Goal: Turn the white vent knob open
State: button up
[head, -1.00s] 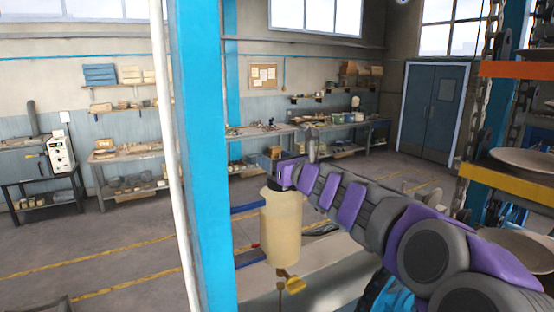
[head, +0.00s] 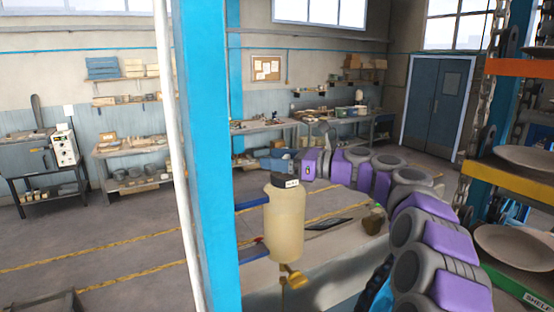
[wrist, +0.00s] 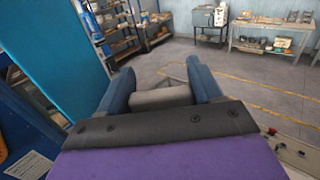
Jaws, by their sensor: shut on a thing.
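My gripper (head: 280,160) is at the end of my arm, just above the dark top of a cream-coloured canister (head: 284,222) in the head view. In the wrist view its two blue fingers (wrist: 160,72) stand on either side of a pale grey block (wrist: 161,98), and they are shut on it. I cannot tell whether this block is the white vent knob. No other white knob shows clearly. A small white label (head: 292,183) is at the canister's top, below the gripper. A brass valve (head: 292,278) is below the canister.
A blue post (head: 205,130) and a white pipe (head: 175,130) stand left of the canister. A rack with plates (head: 515,240) is close on the right. Workbenches (head: 265,126) line the back wall. Open floor with yellow lines (head: 90,255) lies at left.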

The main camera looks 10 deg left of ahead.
jog(key=shift+n+g, duration=0.7)
jog(key=shift+g, duration=0.4)
jog(key=shift+y, duration=0.3)
jog(key=shift+s+n+g, duration=0.1)
jog(key=shift+n+g, duration=0.2)
jog(key=shift+g, duration=0.2)
jog(key=shift+s+r, duration=0.1)
jog(key=shift+r, duration=0.1)
jog(key=o, duration=0.7)
jog(key=shift+o, duration=1.3)
jog(key=shift+w+f, duration=0.2)
jog(key=shift+w, duration=0.05)
jog(key=shift+s, duration=0.15)
jog(key=shift+d+r, duration=0.1)
